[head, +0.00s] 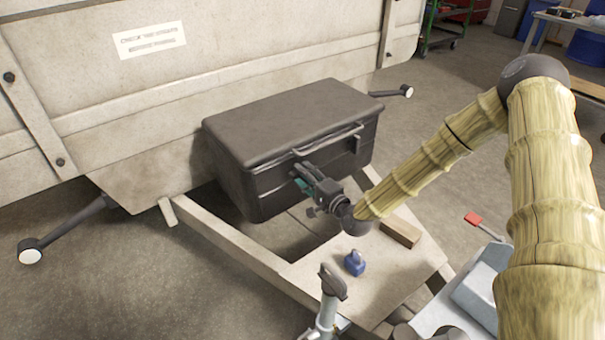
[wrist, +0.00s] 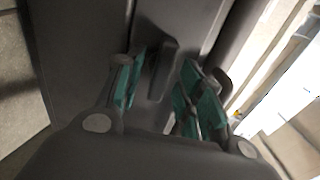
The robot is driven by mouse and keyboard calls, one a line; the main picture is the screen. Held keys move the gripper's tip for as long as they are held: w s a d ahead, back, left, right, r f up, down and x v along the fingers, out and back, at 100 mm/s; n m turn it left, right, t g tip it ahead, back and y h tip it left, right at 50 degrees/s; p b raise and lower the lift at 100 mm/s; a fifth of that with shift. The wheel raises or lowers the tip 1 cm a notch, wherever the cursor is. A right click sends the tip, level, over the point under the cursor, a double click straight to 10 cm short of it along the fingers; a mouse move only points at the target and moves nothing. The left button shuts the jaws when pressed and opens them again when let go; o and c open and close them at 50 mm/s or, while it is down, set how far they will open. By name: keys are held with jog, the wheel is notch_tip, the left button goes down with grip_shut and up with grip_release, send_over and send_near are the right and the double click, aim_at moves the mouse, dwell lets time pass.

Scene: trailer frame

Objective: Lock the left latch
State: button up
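A dark grey lidded box (head: 285,115) stands on the trailer frame, its lid down. My gripper (head: 304,176) is at the front face of the box, left of its middle, and hides that part of the face in the head view. In the wrist view my gripper (wrist: 162,88) is open, its teal finger pads apart. A dark upright tab (wrist: 158,70), seemingly the left latch, stands on the box face between the fingers. I see no clear contact with it, and cannot tell whether it is locked. Another latch (head: 357,144) shows farther right on the box front.
A pale bar handle (head: 328,138) runs along the box front. On the trailer frame (head: 235,240) before the box lie a blue padlock-like object (head: 355,262) and a wooden block (head: 400,232). A jack with a dark handle (head: 333,283) stands at the front. The trailer wall rises behind the box.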

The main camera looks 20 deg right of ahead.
jog(key=v, duration=1)
jog(key=shift+s, duration=0.2)
jog(key=shift+d+r, duration=0.1)
